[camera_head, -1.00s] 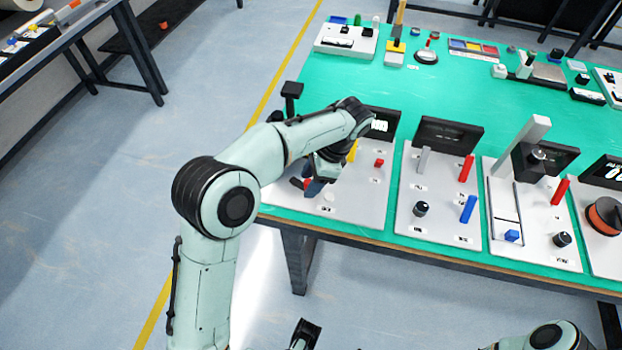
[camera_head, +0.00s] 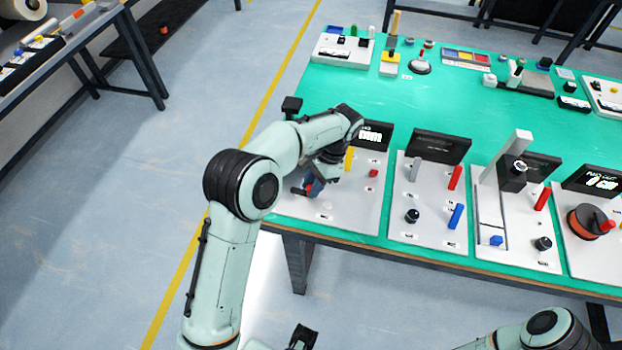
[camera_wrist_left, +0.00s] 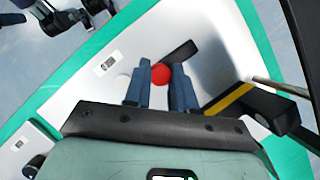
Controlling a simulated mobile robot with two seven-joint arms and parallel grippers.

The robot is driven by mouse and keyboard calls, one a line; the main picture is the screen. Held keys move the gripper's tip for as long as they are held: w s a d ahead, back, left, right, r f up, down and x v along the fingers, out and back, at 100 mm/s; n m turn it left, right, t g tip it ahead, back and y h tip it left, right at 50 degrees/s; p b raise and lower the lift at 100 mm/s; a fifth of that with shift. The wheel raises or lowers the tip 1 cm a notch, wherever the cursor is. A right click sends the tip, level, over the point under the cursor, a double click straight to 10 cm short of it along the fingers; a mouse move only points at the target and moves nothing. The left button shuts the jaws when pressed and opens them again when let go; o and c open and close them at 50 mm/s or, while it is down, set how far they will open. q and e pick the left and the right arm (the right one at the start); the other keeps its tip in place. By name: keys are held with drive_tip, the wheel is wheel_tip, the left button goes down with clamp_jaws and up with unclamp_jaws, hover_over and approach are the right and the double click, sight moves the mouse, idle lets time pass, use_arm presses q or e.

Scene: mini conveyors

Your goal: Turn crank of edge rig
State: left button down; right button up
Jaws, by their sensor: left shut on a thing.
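The edge rig is the leftmost light panel (camera_head: 345,212) at the table's front-left corner, with a dark display at its back. Its crank (camera_wrist_left: 180,53) shows in the left wrist view as a short black arm with a round red knob (camera_wrist_left: 160,74). My left gripper (camera_wrist_left: 157,92) has its blue fingers on either side of the knob, shut on it. In the head view the left gripper (camera_head: 314,186) is low over the panel's left part, and the wrist hides much of the crank. A dark part at the bottom edge may be my right gripper; its jaws are unclear.
The rig also carries a yellow lever (camera_head: 349,158) and a red button (camera_head: 373,173), close to my left wrist. More panels stand to the right, one with a red-handled orange reel (camera_head: 587,222).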

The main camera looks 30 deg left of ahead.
use_arm(q)
drive_tip(key=shift+w+r+n, duration=0.1)
drive_tip(key=shift+w+n, duration=0.05)
drive_tip(key=shift+n, duration=0.15)
use_arm(e)
drive_tip(key=shift+w+r, duration=0.1)
drive_tip(key=shift+r, duration=0.2)
use_arm(q)
drive_tip(key=c, duration=0.9)
unclamp_jaws()
drive_tip(key=shift+c, duration=0.2)
drive_tip(key=p+v, duration=0.4)
drive_tip(key=v, duration=0.9)
drive_tip(key=shift+r, duration=0.15)
use_arm(e)
drive_tip(key=w+r, duration=0.1)
drive_tip(key=r, duration=0.2)
drive_tip(key=w+r, duration=0.1)
drive_tip(key=shift+w+r, duration=0.3)
drive_tip(key=shift+r, duration=0.1)
use_arm(q)
drive_tip(key=shift+a, duration=0.15)
use_arm(e)
drive_tip(key=shift+s, duration=0.1)
